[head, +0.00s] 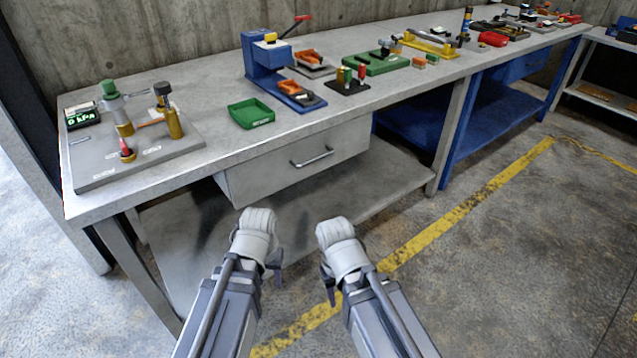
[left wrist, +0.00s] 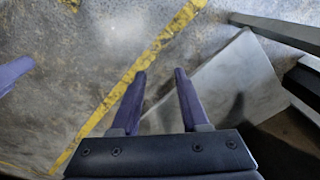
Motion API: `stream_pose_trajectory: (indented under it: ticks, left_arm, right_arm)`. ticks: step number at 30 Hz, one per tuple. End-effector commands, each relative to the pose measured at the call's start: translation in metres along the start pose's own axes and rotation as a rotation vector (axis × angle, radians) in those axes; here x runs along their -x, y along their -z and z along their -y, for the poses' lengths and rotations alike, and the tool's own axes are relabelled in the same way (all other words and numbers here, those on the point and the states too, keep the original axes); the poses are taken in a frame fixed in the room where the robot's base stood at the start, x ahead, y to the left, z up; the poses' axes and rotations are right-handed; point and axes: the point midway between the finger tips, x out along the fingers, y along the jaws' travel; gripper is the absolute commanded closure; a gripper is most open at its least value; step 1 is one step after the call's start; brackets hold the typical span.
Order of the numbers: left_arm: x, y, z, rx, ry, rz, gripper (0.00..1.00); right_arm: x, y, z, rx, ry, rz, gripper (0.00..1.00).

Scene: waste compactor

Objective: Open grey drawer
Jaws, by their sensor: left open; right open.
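The grey drawer (head: 270,178) hangs under the grey workbench top in the head view. Its front looks flush below the bench edge, and a metal bar handle (head: 312,157) is on it. My left gripper (head: 274,264) is in front of and below the drawer, apart from it. In the left wrist view its two purple fingers (left wrist: 160,76) are spread and empty. My right gripper (head: 328,284) is to the right of the left one, also below and apart from the drawer, and looks empty. Neither gripper touches the handle.
The grey workbench (head: 205,165) carries a green tray (head: 251,113), a blue press (head: 267,65) and a grey fixture plate (head: 130,150). A lower shelf (head: 385,180) lies beneath the drawer. A blue bench (head: 490,100) adjoins at right. The floor with a yellow line (head: 450,230) is clear.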

Motion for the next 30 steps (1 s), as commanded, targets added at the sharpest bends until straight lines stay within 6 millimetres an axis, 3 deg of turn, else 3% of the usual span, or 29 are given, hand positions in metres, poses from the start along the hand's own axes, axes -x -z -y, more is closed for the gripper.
stream_pose_trajectory:
  ticks: [1, 3, 8, 11, 13, 17, 20, 24, 30]
  left_arm:
    - [-0.035, 0.004, 0.004, 0.021, -0.007, -0.015, 0.55]
    - [-0.058, 0.011, 0.007, 0.05, -0.02, -0.045, 0.55]
    - [-0.1, 0.037, 0.011, 0.131, -0.059, -0.146, 0.55]
    - [-0.12, 0.066, 0.008, 0.203, -0.104, -0.253, 0.55]
    - [-0.126, 0.098, 0.0, 0.276, -0.16, -0.368, 0.55]
    - [-0.105, 0.154, -0.02, 0.418, -0.294, -0.577, 0.55]
    - [-0.077, 0.194, -0.038, 0.534, -0.427, -0.737, 0.55]
    - [-0.021, 0.243, -0.06, 0.716, -0.668, -0.957, 0.55]
    - [0.05, 0.278, -0.072, 0.941, -1.007, -1.178, 0.55]
  right_arm:
    - [-0.035, 0.002, 0.003, 0.001, 0.0, 0.0, 0.5]
    - [-0.057, 0.003, 0.005, 0.002, -0.001, -0.001, 0.5]
    - [-0.102, 0.006, 0.01, 0.004, -0.001, -0.001, 0.5]
    - [-0.126, 0.007, 0.012, 0.005, -0.002, -0.001, 0.5]
    - [-0.141, 0.008, 0.013, 0.005, -0.002, -0.002, 0.5]
    - [-0.146, 0.009, 0.014, 0.006, -0.002, -0.002, 0.5]
    - [-0.147, 0.009, 0.014, 0.006, -0.002, -0.002, 0.5]
    - [-0.146, 0.009, 0.014, 0.006, -0.002, -0.002, 0.5]
    - [-0.146, 0.009, 0.014, 0.006, -0.002, -0.002, 0.5]
